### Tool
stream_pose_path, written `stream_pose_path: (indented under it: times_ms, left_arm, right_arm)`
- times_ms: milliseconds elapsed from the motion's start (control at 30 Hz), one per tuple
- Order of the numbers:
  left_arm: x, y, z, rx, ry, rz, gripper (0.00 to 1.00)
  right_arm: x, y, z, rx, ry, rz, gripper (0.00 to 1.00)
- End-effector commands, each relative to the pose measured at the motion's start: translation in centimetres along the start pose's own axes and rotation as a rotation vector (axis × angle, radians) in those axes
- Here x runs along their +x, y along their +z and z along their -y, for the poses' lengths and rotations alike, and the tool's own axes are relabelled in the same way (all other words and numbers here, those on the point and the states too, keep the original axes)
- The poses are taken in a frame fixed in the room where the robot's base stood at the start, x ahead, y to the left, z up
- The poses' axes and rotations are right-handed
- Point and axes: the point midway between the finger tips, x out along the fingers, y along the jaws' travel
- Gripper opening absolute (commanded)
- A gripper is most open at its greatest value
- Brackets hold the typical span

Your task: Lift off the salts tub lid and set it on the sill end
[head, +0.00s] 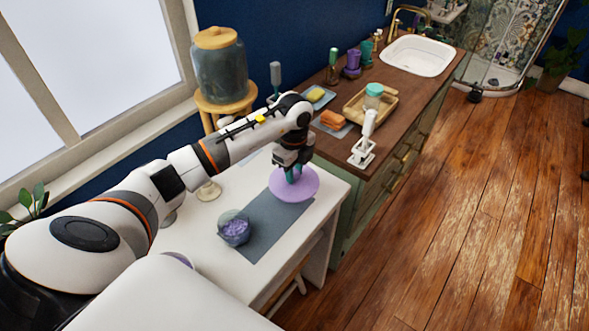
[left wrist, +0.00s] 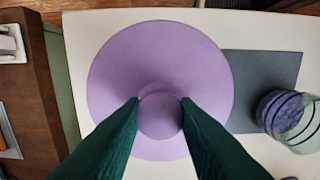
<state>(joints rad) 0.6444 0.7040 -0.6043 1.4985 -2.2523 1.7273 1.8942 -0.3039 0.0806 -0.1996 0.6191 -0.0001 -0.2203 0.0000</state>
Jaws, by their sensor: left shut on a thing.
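A round lilac lid (head: 309,181) with a knob is over the far end of the grey mat on the white table. My left gripper (head: 292,176) is shut on its knob. The left wrist view shows the green fingers (left wrist: 160,112) on either side of the knob of the lid (left wrist: 112,75). I cannot tell whether the lid is held above the mat or touches anything below. A small glass tub with purple contents (head: 235,232) stands open on the near part of the mat; it shows at the right of the left wrist view (left wrist: 287,115). My right gripper is out of view.
The grey mat (head: 262,226) lies on the white table (head: 325,200). The window sill (head: 120,135) runs along the left. A large lidded jar (head: 220,72) stands on a wooden stool. The wooden counter (head: 345,150) holds a tray, soaps and bottles.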

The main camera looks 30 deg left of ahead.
Motion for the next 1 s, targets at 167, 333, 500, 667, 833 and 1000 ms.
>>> stream_pose_path:
  times_ms: [167, 333, 500, 667, 833, 1000]
  left_arm:
    - [-0.1, 0.0, 0.0, 0.001, -0.001, 0.000, 0.00]
    - [0.9, 0.0, 0.0, 0.001, -0.001, 0.000, 0.00]
    - [2.4, 0.0, 0.0, 0.000, -0.001, 0.000, 0.00]
    - [3.8, 0.0, 0.0, 0.001, -0.001, 0.000, 0.00]
    - [4.7, 0.0, 0.0, 0.001, 0.000, 0.000, 0.00]
    - [4.8, 0.0, 0.0, 0.001, 0.000, 0.000, 0.00]
  right_arm:
    - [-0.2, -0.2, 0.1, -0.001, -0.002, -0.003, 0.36]
    - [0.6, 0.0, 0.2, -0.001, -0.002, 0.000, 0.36]
    - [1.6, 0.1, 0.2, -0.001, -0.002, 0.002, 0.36]
    - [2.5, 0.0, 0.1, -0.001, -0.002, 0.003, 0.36]
    - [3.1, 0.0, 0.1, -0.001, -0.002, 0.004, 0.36]
    - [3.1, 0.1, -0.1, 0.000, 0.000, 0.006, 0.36]
